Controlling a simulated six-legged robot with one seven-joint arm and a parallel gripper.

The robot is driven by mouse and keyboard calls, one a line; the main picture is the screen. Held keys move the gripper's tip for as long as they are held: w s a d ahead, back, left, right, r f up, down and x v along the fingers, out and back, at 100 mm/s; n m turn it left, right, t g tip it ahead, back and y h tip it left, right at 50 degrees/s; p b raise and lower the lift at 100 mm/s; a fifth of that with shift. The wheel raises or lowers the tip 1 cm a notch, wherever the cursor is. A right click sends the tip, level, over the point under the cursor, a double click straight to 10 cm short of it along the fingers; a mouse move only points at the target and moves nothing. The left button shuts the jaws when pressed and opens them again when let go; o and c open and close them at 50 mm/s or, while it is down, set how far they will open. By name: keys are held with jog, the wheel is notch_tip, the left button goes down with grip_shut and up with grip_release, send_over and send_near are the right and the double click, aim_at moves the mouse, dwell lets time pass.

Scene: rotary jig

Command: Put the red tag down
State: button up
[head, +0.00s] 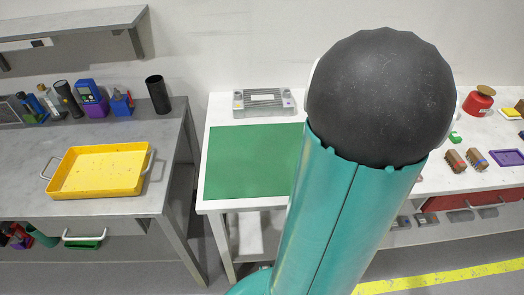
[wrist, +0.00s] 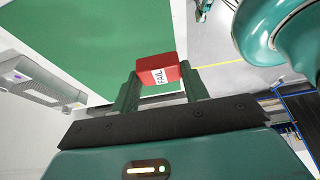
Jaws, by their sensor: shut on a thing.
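In the wrist view, my gripper (wrist: 158,80) is shut on the red tag (wrist: 160,66), a small red block with a white "FAIL" label. It holds the tag between its two dark green fingers. Behind the tag in that view lie the green mat (wrist: 90,45) and the pale table edge. I cannot tell how high the tag is above the table. In the head view, the green mat (head: 250,160) lies on the white table, and my arm hides its right part. The gripper and the tag are hidden there.
A grey jig (head: 264,101) stands behind the mat. A yellow tray (head: 100,170) sits on the grey bench at left, with bottles and a black cup (head: 158,94) behind it. At right are brushes (head: 455,160), a red can (head: 478,101) and a purple tray (head: 507,157).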

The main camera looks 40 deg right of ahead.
jog(key=w+a+f, duration=0.4)
jog(key=w, duration=0.5)
send_near(267, 169)
jog(key=shift+a+f, duration=0.45)
jog(key=shift+a, duration=0.25)
jog(key=shift+w+a+f, duration=0.15)
jog(key=shift+w+f, duration=0.3)
jog(key=shift+w+a+f, duration=0.1)
jog(key=shift+w+f, duration=0.05)
jog(key=shift+f, duration=0.75)
jog(key=shift+w+f, duration=0.1)
jog(key=shift+f, duration=0.8)
jog(key=shift+f, duration=0.1)
jog(key=o, duration=1)
jog(key=shift+c, duration=0.2)
jog(key=v, duration=1.2)
